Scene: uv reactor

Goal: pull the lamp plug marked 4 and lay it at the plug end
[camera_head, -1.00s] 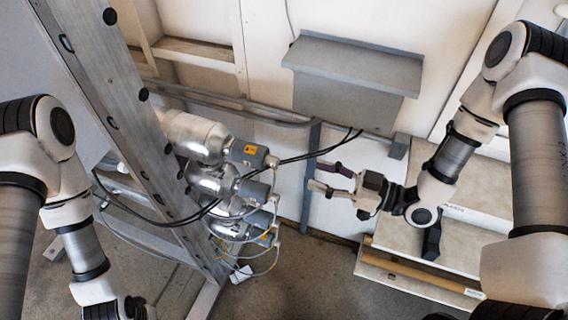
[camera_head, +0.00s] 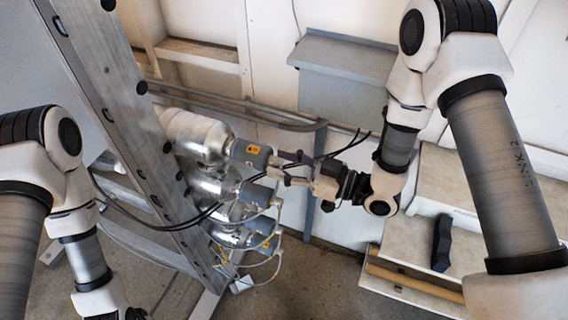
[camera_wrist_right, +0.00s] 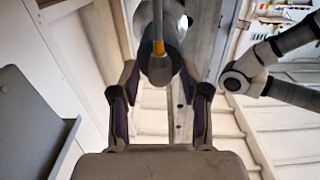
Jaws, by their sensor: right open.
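Several silver lamp housings with grey end caps stick out from the metal frame in a stack. No number 4 is readable. My right gripper (camera_head: 277,168) is open, its fingertips close to the top cap. In the right wrist view my open fingers (camera_wrist_right: 158,103) flank a grey rounded end (camera_wrist_right: 160,68) with an orange ring; contact is unclear. My left gripper (camera_head: 122,313) is cut off at the bottom edge.
The slanted metal frame (camera_head: 130,130) stands left of the lamps. A grey box (camera_head: 345,85) hangs on the wall behind. A pale stepped bench (camera_head: 420,255) stands at right. A white block (camera_head: 241,284) lies low by the frame.

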